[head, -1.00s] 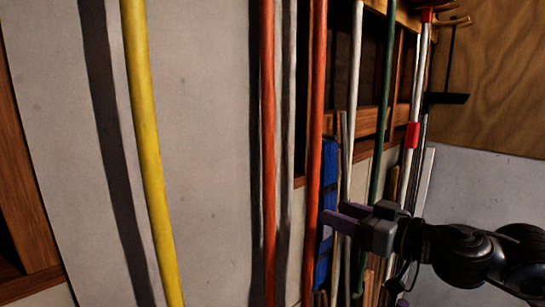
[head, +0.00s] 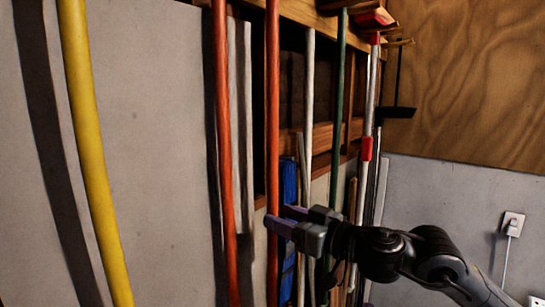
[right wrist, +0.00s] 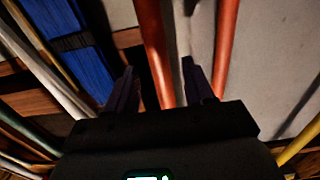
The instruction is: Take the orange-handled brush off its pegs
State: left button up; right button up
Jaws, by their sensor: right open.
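Two long orange handles hang upright against the wall in the head view, a left one (head: 222,130) and a right one (head: 272,100). Their ends and pegs are out of view, so I cannot tell which belongs to the brush. My right gripper (head: 277,215) is open at the right handle; one purple finger crosses in front of it. In the right wrist view, this handle (right wrist: 152,40) runs between the two open fingers (right wrist: 158,72), and the other orange handle (right wrist: 226,40) lies outside the right finger. I cannot tell whether a finger touches. My left gripper is not in view.
A yellow handle (head: 85,150) stands at the left. Right of the orange handles are a blue item (head: 289,185), a white pole (head: 309,100), a green pole (head: 340,90) and a red-and-white pole (head: 367,148). A grey wall (head: 450,190) with an outlet closes the right side.

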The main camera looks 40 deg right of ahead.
aim_at(276, 212)
jog(key=shift+w+a+r+p, duration=0.1)
jog(key=shift+w+r+p, duration=0.25)
jog(key=shift+w+p, duration=0.3)
jog(key=shift+w+a+r+p, duration=0.1)
jog(key=shift+w+p, duration=0.45)
jog(key=shift+w, duration=0.1)
jog(key=shift+w+a+r+p, duration=0.1)
jog(key=shift+w+p, duration=0.4)
jog(key=shift+w, duration=0.1)
jog(key=shift+w+a+f, duration=0.15)
jog(key=shift+w+f, duration=0.1)
jog(key=shift+w, duration=0.4)
jog(key=c, duration=0.4)
grip_shut()
